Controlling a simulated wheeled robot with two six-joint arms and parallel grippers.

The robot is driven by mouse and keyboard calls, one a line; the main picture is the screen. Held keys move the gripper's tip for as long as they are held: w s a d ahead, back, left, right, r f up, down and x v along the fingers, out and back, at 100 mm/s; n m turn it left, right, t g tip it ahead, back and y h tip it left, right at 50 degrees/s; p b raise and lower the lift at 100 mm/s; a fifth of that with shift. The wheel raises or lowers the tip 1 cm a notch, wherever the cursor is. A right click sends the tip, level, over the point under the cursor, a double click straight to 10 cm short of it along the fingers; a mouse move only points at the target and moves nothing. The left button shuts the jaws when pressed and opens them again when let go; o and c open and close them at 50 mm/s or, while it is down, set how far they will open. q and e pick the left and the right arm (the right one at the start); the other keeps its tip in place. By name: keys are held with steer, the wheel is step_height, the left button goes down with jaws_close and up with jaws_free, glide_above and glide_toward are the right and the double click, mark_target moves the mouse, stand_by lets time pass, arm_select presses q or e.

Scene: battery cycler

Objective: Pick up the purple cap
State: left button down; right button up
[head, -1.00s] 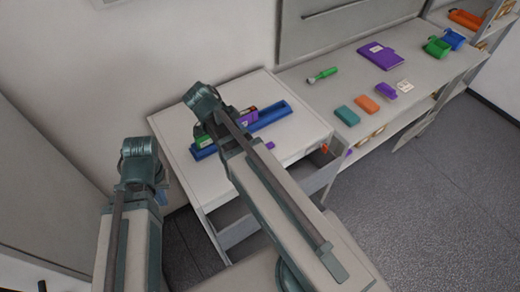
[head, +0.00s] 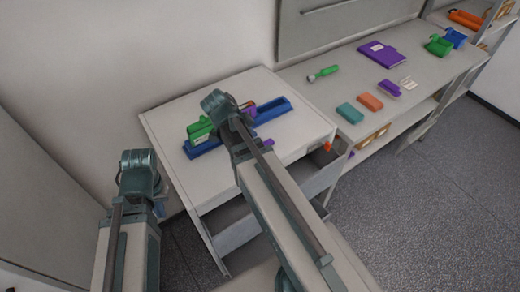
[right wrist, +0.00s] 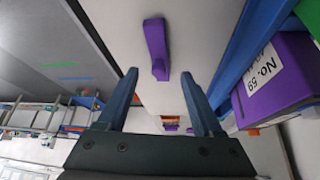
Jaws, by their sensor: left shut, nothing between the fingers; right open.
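The purple cap (head: 268,142) lies on the white tabletop, partly beside my right arm in the head view. In the right wrist view the cap (right wrist: 157,45) is a narrow purple piece, lying lengthwise between and beyond the fingertips, apart from both fingers. My right gripper (right wrist: 160,75) is open and empty above the tabletop; in the head view its own arm hides it. My left gripper (head: 160,207) hangs low at the left, off the table, mostly hidden behind its wrist; it is shut and empty.
A blue rail (head: 271,112) holds a green block (head: 199,130). A purple block labelled No. 59 (right wrist: 272,72) stands close right of the right fingers. An open drawer (head: 312,187) sits below the tabletop. The bench (head: 335,90) at right holds several coloured items.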

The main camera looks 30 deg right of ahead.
steer(key=b+x, duration=0.2)
steer(key=x, duration=0.1)
steer(key=shift+f, duration=0.15)
jaws_close()
